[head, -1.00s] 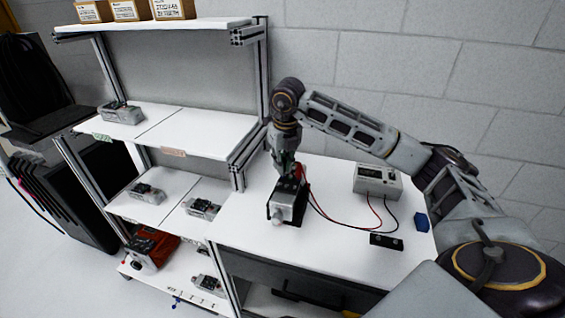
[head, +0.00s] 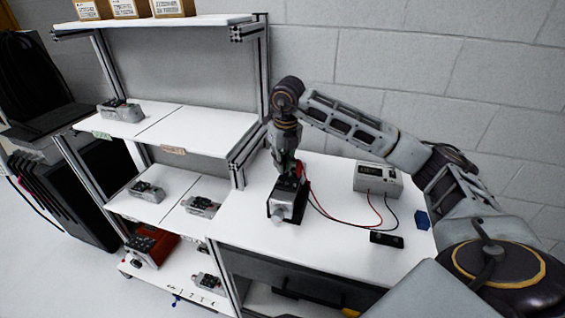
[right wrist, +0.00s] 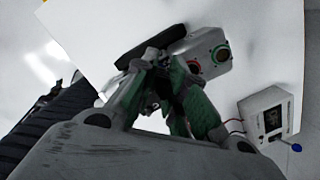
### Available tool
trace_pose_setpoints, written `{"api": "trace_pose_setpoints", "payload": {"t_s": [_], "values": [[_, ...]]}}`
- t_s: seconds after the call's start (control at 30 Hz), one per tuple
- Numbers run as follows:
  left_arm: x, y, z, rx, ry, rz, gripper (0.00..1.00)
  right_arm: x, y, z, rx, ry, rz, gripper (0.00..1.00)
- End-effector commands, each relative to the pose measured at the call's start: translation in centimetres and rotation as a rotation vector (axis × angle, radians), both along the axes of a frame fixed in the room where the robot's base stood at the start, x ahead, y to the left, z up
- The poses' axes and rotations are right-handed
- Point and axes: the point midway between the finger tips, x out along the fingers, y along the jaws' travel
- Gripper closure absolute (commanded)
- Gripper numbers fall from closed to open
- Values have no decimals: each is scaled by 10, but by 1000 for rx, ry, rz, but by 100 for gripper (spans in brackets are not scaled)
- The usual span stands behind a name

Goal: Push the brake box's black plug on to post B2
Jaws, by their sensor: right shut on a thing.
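The brake box (head: 377,179) is a pale grey box on the right of the bench, with a red and a black lead running left from it. It also shows at the lower right of the right wrist view (right wrist: 268,115). The grey servo unit (head: 289,203) sits in a black holder. In the right wrist view its end (right wrist: 208,60) shows a red-ringed and a green-ringed round fitting; post labels cannot be read. My right gripper (head: 287,174) points down at the unit's far end, shut on the black plug, which its green-sided fingers (right wrist: 172,100) mostly hide. Whether plug and post touch is hidden.
A shelf rack (head: 190,130) with several grey units stands left. The leads cross the bench between holder and brake box. The front of the bench is clear.

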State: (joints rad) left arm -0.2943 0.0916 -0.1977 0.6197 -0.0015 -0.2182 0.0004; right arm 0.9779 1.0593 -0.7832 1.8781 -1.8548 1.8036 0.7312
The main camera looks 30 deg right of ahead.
Motion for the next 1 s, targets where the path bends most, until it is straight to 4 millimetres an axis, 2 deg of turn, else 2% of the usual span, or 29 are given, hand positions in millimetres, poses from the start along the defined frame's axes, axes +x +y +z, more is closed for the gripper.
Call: {"api": "trace_pose_setpoints", "payload": {"t_s": [1.0], "values": [[0,7,-1,7,-1,1,24,0,0,0,0,0,0,100]]}}
